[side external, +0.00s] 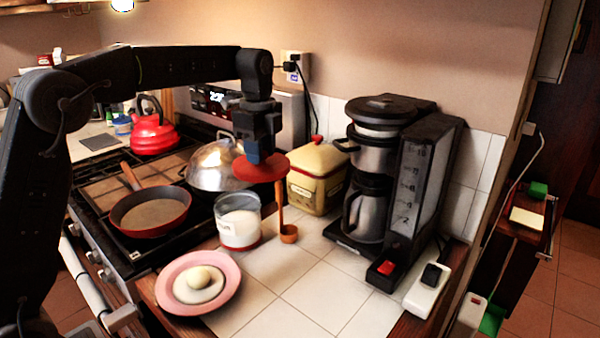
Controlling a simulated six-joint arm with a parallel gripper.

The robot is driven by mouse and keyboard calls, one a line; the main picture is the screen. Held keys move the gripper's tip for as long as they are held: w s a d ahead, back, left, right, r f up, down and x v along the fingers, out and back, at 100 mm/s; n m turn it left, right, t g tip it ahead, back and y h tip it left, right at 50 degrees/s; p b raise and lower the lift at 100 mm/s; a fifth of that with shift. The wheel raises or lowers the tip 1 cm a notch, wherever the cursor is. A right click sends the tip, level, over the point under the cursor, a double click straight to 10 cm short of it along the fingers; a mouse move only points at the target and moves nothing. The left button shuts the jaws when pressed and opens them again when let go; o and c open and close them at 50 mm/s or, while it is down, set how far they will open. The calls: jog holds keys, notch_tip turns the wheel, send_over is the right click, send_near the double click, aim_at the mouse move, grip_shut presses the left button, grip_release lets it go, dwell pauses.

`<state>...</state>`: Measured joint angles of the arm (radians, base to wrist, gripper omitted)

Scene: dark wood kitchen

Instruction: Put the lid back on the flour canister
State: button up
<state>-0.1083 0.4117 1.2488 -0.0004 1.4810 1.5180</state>
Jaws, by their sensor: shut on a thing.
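A clear canister (238,221) with white flour in it stands upright on the tiled counter beside the stove, its top uncovered. My gripper (254,156) points down and is shut on the red round lid (260,168). The lid is roughly level, apart from the canister, above it and a little to its right in the picture. The grip point on the lid is too small to make out.
A pink plate (165,291) with an egg-like item is in front. A coffee maker (425,180) stands right; a metal dome (211,168) sits on the stove.

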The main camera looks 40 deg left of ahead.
jog(key=a+n, duration=0.2)
jog(key=a, duration=0.7)
notch_tip(320, 180, down, 11)
jog(key=shift+s+a+f, duration=0.15)
jog(key=shift+s, duration=0.2)
jog(key=shift+f, duration=0.2)
dwell(1.8)
jog(key=o, duration=1.5)
jog(key=shift+r, duration=3.55)
jog(key=shift+c, duration=0.2)
